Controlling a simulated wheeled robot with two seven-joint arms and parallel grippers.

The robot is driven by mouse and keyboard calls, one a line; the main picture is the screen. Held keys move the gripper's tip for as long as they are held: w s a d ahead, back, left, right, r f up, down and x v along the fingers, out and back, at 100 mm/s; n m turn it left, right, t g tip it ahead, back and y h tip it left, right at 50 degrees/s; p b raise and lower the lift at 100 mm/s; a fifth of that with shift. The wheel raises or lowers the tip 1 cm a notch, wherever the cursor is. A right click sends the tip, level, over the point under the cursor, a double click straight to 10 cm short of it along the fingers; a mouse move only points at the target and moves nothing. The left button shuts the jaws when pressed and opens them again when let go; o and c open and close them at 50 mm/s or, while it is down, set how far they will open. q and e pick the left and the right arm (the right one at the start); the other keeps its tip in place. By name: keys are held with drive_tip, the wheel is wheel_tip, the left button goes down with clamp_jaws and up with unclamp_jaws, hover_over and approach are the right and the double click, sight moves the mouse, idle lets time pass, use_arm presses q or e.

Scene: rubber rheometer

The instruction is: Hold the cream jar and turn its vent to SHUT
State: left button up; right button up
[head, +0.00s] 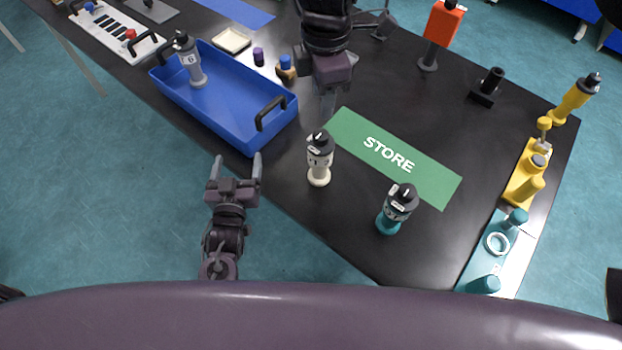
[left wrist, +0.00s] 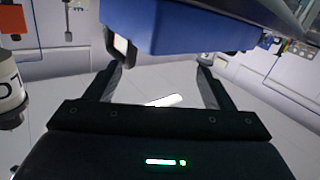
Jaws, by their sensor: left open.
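The cream jar (head: 319,176) stands upright on the black table near its front edge, left of the green STORE mat. It has a black cap (head: 320,140) with a small white mark; the vent's setting is too small to read. My left gripper (head: 237,160) is open and empty, off the table's front edge, left of the jar and apart from it. My right gripper (head: 328,108) points down over the table behind the jar, clear of it; its fingers are too unclear to tell the opening. In the left wrist view, a pale lettered cylinder (left wrist: 10,88) is cut off at the left.
A blue tray (head: 190,108) with a grey jar (head: 190,62) lies to the left; its wall also shows in the left wrist view (left wrist: 185,28). A teal jar (head: 397,208) stands right of the cream jar. The green STORE mat (head: 440,187) is bare.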

sight(318, 162)
use_arm(q)
drive_tip(key=s+d, duration=0.1)
drive_tip(key=d, duration=0.2)
drive_tip(key=s+d+m+h, duration=0.1)
drive_tip(key=d, duration=0.2)
drive_tip(key=s+d+r+m, duration=0.1)
drive_tip(key=d, duration=0.2)
drive_tip(key=shift+d+h, duration=0.25)
drive_tip(key=shift+h, duration=0.15)
drive_tip(key=shift+m+h, duration=0.8)
drive_tip(key=s+d+r, duration=0.1)
drive_tip(key=d, duration=0.1)
drive_tip(key=s+d+r, duration=0.1)
drive_tip(key=d, duration=0.2)
drive_tip(key=d+r, duration=0.1)
drive_tip(key=d, duration=0.2)
drive_tip(key=shift+s+r, duration=0.1)
drive_tip(key=shift+s, duration=0.3)
drive_tip(key=shift+w+d+r, duration=0.1)
drive_tip(key=shift+w+d, duration=0.1)
drive_tip(key=w, duration=0.4)
drive_tip(key=w+d, duration=0.1)
drive_tip(key=w, duration=0.2)
